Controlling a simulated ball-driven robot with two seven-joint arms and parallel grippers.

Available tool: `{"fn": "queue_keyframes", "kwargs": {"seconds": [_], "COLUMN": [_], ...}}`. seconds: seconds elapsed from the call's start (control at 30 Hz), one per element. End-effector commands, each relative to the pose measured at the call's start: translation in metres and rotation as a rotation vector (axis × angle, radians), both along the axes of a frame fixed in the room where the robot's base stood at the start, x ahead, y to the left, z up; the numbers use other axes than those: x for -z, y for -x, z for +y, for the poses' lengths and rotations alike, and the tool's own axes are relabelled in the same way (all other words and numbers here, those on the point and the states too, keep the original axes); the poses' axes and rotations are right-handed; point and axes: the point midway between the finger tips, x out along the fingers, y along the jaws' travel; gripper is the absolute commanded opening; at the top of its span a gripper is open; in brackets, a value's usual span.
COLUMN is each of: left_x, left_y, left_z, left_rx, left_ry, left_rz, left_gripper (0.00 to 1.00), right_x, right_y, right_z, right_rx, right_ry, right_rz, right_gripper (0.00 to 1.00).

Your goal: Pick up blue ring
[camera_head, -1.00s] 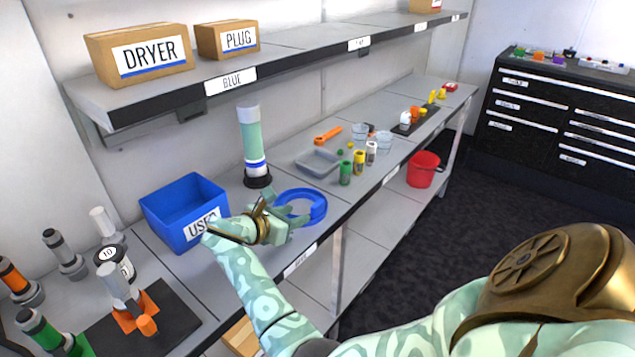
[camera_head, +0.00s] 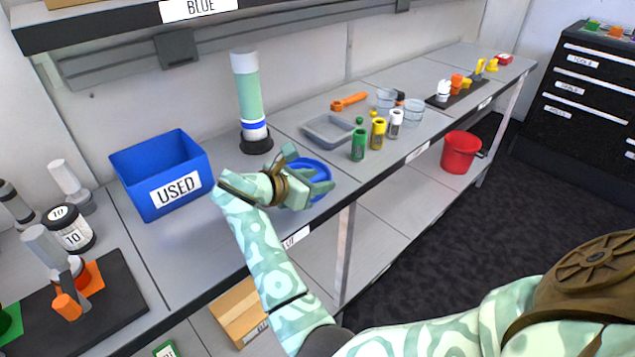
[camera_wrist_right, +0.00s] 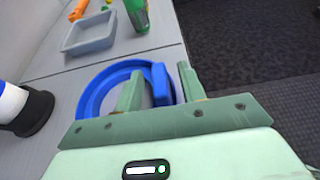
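The blue ring (camera_head: 322,173) lies on the grey bench near its front edge, partly hidden by my right gripper (camera_head: 302,178) in the head view. In the right wrist view the blue ring (camera_wrist_right: 92,93) lies flat, with a raised block on its right side. My right gripper (camera_wrist_right: 160,90) is open. One finger is over the inside of the ring and the other is outside, with the block between them. I cannot tell whether the fingers touch it. My left gripper is not in view.
A blue bin marked USED (camera_head: 150,200) stands left of my gripper. A tall green and white cylinder (camera_head: 248,100) stands behind it. A grey tray (camera_head: 328,129) and several small bottles are to the right. A shelf (camera_head: 110,25) hangs above.

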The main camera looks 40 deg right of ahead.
Motion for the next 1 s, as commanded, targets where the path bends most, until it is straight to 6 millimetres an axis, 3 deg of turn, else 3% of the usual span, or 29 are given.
{"fn": "queue_keyframes", "kwargs": {"seconds": [0.33,0.5,1.0], "left_x": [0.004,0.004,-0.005], "left_y": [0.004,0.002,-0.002], "left_z": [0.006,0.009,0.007], "left_rx": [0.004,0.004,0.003], "left_ry": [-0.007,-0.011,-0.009], "left_rz": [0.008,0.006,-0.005], "left_gripper": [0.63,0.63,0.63], "right_x": [0.000,0.001,-0.007], "right_y": [-0.001,-0.001,0.000], "right_z": [0.003,0.003,-0.001], "right_rx": [0.000,0.000,0.000], "right_ry": [0.000,0.000,0.000], "right_rz": [-0.002,-0.002,-0.002], "right_gripper": [0.40,0.00,0.00]}}
